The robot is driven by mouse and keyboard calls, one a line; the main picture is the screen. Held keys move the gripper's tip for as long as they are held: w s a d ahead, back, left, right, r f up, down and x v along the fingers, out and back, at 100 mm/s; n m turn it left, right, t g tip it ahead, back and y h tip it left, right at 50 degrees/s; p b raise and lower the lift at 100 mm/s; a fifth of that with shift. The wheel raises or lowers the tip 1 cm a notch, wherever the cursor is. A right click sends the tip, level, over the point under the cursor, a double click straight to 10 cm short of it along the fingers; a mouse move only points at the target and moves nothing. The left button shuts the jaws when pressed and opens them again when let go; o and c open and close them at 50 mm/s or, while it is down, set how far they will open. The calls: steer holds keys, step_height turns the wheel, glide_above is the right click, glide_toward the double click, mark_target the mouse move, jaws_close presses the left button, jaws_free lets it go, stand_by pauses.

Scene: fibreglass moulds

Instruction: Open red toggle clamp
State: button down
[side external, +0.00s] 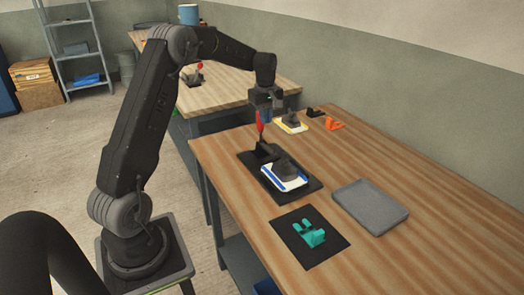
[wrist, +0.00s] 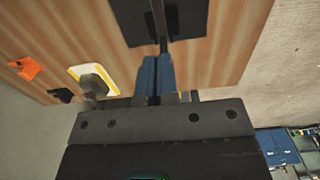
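The red toggle clamp's handle (side external: 260,120) stands nearly upright in the side external view. Its dark base (side external: 263,150) sits on a black plate (side external: 309,183), beside a white and blue mould with a grey part on top. My gripper (side external: 266,116) is at the handle, pointing down. In the wrist view, the blue fingers of my gripper (wrist: 158,75) are close together, with the clamp's dark lever (wrist: 157,22) running out from between them. They look shut on the handle; the red grip itself is hidden there.
A grey tray (side external: 370,205) and a dark mat with a teal part (side external: 312,234) lie nearer on the wooden table. A yellow-edged mould (side external: 290,126) and an orange part (side external: 334,124) are behind the clamp. The right side of the table is clear.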

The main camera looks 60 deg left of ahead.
steer(key=shift+a+f, duration=0.95)
steer(key=shift+a, duration=2.4)
steer(key=shift+d+r, duration=0.35)
steer(key=shift+r, duration=1)
steer(key=shift+d+r, duration=0.4)
steer(key=shift+r, duration=0.95)
steer(key=shift+d+r, duration=0.35)
steer(key=shift+r, duration=1)
steer(key=shift+d+r, duration=0.25)
steer(key=shift+d, duration=0.05)
steer(key=s+d+r+m+t, duration=0.1)
steer(key=s+d+r+m, duration=0.3)
steer(key=d, duration=0.6)
steer(key=s+d+r+m+t, duration=0.1)
steer(key=s+d+r+m, duration=0.3)
steer(key=d, duration=0.5)
steer(key=s+d+f+m+t, duration=0.3)
steer(key=s+d+f+m, duration=0.1)
steer(key=s+d+m, duration=0.6)
steer(key=s+d, duration=0.3)
steer(key=s, duration=0.3)
steer(key=shift+s+d+f+t, duration=0.15)
steer(key=shift+s+d+t, duration=0.15)
steer(key=shift+s+d, duration=0.1)
